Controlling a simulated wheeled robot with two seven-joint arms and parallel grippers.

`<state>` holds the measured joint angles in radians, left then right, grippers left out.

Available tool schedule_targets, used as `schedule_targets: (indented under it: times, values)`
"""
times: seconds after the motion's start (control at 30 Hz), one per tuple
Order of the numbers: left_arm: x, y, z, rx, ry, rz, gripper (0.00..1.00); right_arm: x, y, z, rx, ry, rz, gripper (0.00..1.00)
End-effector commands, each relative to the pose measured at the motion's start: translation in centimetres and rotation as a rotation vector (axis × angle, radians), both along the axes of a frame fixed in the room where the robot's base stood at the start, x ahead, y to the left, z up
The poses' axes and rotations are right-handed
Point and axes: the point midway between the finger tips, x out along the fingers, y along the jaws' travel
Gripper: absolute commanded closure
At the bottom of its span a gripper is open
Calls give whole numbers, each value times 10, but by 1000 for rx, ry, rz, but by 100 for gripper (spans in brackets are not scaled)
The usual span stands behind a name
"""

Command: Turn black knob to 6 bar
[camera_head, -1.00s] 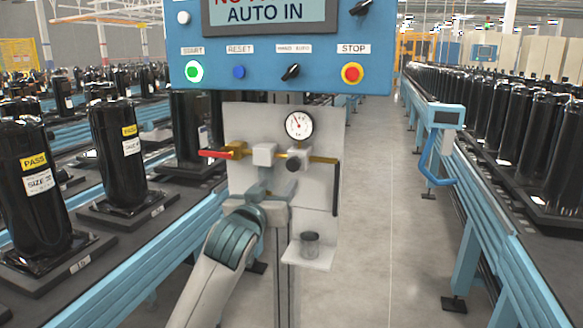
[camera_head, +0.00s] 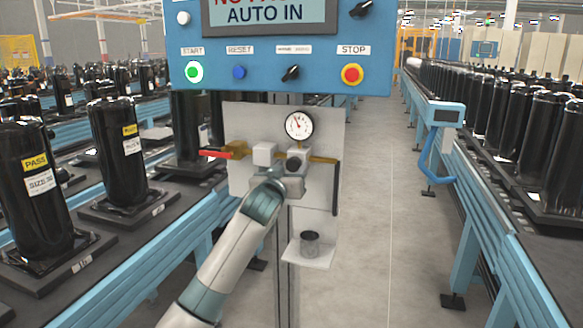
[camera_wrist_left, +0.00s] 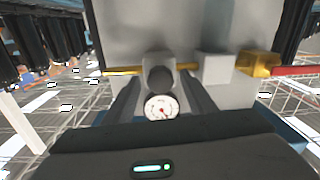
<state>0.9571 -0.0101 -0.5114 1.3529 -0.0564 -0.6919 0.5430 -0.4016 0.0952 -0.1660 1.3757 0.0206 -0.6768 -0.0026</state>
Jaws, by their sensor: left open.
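The black knob (camera_head: 293,164) sits on the front of a grey regulator block on the brass air line, below the round white gauge (camera_head: 299,125). The gauge needle points to the upper left; its numbers are too small to read. My left gripper (camera_head: 292,172) is at the knob from below and partly hides it. In the left wrist view the picture is turned over: the knob (camera_wrist_left: 160,78) shows between the two open fingers (camera_wrist_left: 163,92), with gaps on both sides. The gauge (camera_wrist_left: 161,107) shows below it. My right gripper is in neither view.
A red valve handle (camera_head: 215,154) sticks out left of the line. A shelf (camera_head: 312,256) with a dark cup (camera_head: 310,241) is below. The blue control panel (camera_head: 280,75) hangs above. Conveyors with black compressors (camera_head: 117,155) run on both sides; the right aisle is clear.

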Motion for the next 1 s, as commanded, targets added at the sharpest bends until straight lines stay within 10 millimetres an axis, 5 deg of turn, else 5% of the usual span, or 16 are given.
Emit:
schedule_targets:
  times: [0.43,0.6,1.0]
  values:
    - [5,-2,0,0,0,0,49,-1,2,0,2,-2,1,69]
    - [5,-1,0,0,0,0,90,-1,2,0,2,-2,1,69]
    - [5,-1,0,35,-10,0,90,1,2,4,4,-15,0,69]
